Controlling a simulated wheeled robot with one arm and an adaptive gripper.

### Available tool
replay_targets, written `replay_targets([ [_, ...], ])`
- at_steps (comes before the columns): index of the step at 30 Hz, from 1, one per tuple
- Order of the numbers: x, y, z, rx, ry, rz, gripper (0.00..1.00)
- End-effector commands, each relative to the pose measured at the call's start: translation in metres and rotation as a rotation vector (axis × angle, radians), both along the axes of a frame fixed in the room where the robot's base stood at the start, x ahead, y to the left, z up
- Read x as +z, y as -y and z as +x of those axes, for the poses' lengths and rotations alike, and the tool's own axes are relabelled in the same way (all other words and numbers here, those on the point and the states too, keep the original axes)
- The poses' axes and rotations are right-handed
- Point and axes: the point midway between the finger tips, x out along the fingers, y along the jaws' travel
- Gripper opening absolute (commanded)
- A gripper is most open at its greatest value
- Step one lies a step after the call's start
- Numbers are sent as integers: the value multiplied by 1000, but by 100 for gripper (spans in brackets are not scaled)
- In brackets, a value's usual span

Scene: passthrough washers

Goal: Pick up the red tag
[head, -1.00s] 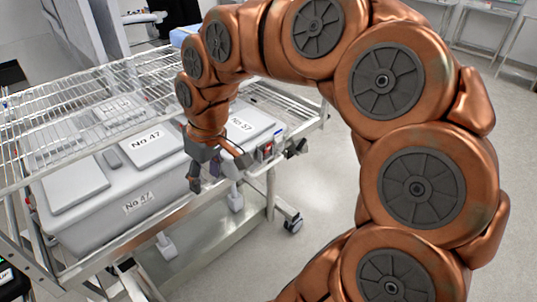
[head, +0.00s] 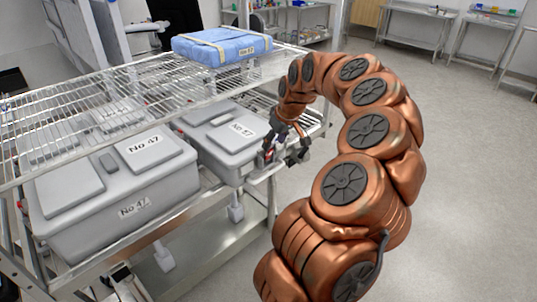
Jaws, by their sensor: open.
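The red tag (head: 268,154) shows as a small red and white patch at the right end of the cart's shelf, beside the smaller grey case. It is partly hidden by my gripper. My gripper (head: 284,152) is at the cart's right end, right by the tag, with its dark fingers apart. One finger is close to the tag and the other is to its right. I cannot tell whether a finger touches the tag. Nothing shows held between the fingers.
A large grey case (head: 115,190) and a smaller grey case (head: 225,140) stand on the wire cart (head: 180,237). A blue wrapped pack (head: 222,46) lies on the upper rack. The floor (head: 465,190) to the right is clear. Tables stand at the back.

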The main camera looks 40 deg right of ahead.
Motion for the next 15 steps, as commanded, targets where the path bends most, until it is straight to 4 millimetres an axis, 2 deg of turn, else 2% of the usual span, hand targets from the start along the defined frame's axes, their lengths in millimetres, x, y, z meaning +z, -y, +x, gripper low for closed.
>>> replay_targets([
  [5,-9,0,4,1,-4,1,52],
  [15,-44,0,19,2,-2,2,52],
])
